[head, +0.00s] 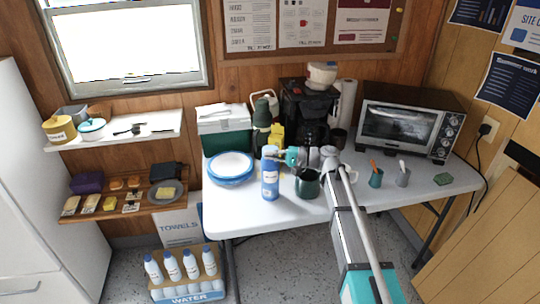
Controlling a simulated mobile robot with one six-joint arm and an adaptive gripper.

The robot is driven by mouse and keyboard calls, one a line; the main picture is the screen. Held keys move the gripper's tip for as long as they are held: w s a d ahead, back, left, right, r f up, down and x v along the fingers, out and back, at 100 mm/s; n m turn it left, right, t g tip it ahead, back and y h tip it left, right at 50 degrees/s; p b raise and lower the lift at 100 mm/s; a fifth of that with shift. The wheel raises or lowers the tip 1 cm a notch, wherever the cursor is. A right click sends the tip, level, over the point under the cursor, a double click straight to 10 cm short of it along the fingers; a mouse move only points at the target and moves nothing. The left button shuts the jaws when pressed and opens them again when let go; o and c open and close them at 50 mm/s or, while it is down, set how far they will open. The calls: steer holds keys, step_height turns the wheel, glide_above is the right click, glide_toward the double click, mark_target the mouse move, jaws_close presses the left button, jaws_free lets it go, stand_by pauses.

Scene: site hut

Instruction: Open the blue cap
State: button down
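A blue and white bottle (270,184) stands upright near the front edge of the white table (250,218). Its blue cap (269,150) is at the top, small in the picture and partly hard to make out. My gripper (279,156) reaches in from the right at the height of the cap, right beside or around it. I cannot tell whether the fingers touch the cap, or whether they are open or shut.
A dark green mug (307,184) stands close, right of the bottle and under my wrist. Blue-rimmed plates (231,167) are left of it. A coffee maker (306,105) and toaster oven (408,125) stand behind. A water crate (188,290) sits on the floor.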

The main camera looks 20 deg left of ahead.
mark_target(270, 149)
steer(key=r+m+p, duration=0.2)
steer(key=shift+w+a+m+h, duration=0.1)
steer(key=shift+w+m+h, duration=0.15)
steer(key=shift+m+h, duration=0.05)
steer(key=r+m+p, duration=0.1)
steer(key=w+m+p, duration=0.1)
steer(key=m+p, duration=0.1)
steer(key=shift+a+r, duration=0.2)
steer(key=shift+r, duration=0.15)
steer(key=m+p, duration=0.1)
steer(key=w+r+m+g+h+p, duration=0.1)
steer(key=m, duration=0.1)
steer(key=shift+w+a+r+m, duration=0.1)
steer(key=shift+w+a+m, duration=0.1)
steer(key=shift+a+m, duration=0.1)
steer(key=m, duration=0.1)
steer(key=w+m, duration=0.1)
steer(key=m+p, duration=0.1)
steer(key=shift+w+a+r+g+h, duration=0.3)
steer(key=shift+w+g, duration=0.05)
steer(key=shift+g, duration=0.05)
steer(key=w+a+f+m+g+b, duration=0.1)
steer(key=w+m+b, duration=0.1)
steer(key=m, duration=0.3)
steer(key=w+a+f+m+g+b, duration=0.1)
steer(key=w+m+g, duration=0.1)
steer(key=w+m, duration=0.2)
steer(key=shift+a+f+m+h+b, duration=0.2)
steer(key=shift+f+m+h+b, duration=0.15)
steer(key=shift+m, duration=0.95)
